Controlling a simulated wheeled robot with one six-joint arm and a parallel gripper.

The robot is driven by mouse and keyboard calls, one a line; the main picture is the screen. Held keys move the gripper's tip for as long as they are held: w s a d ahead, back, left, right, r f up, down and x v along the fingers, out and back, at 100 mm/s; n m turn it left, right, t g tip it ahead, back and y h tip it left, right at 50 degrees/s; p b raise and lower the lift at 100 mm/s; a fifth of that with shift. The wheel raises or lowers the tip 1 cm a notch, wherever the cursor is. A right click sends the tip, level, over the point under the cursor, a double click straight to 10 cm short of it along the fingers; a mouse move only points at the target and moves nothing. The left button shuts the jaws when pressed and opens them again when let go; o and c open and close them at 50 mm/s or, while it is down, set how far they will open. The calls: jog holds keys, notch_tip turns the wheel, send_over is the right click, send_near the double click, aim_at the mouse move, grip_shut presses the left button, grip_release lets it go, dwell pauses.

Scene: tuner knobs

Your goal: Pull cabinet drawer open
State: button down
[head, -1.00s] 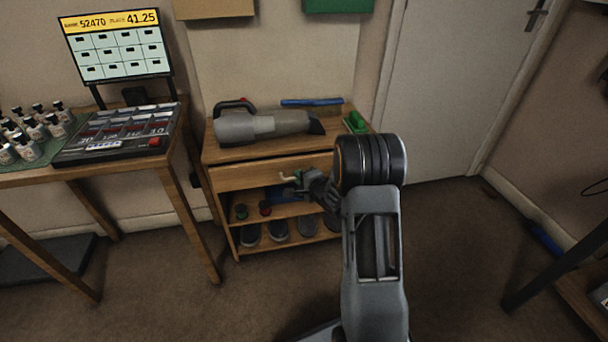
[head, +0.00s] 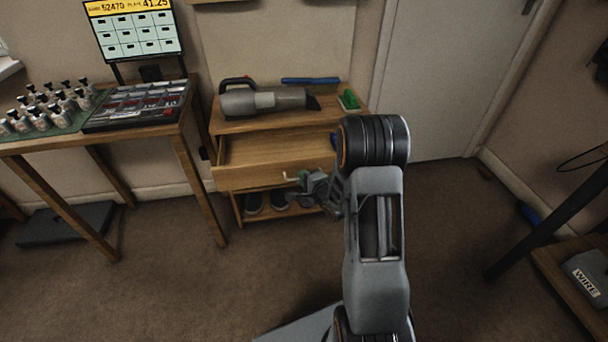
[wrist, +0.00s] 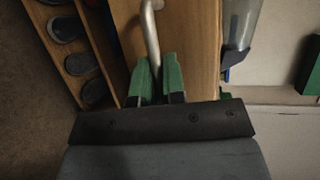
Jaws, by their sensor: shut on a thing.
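The wooden cabinet (head: 222,123) stands against the wall, with its drawer (head: 236,178) pulled well out and the empty inside showing from above. A metal bar handle (head: 290,178) sits on the drawer front, and it also shows in the wrist view (wrist: 151,30). My gripper (head: 303,178) is at the drawer front with its green fingers shut on the handle. In the wrist view the green fingers (wrist: 160,80) close around the lower end of the handle. My arm hides the right part of the drawer.
A handheld vacuum (head: 262,101), a blue bar (head: 311,80) and a green brush (head: 348,99) lie on the cabinet top. Dark shoes (head: 254,203) sit on the shelf below. A table (head: 183,150) stands at left. Floor in front is clear.

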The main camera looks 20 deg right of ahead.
jog(key=shift+r, duration=0.1)
jog(key=c, duration=1.5)
grip_release()
jog(key=p+v, duration=0.3)
jog(key=v, duration=1)
jog(key=shift+s+d, duration=0.25)
jog(key=shift+s, duration=0.1)
jog(key=shift+r, duration=0.1)
jog(key=shift+r+p, duration=0.1)
jog(key=shift+p, duration=0.2)
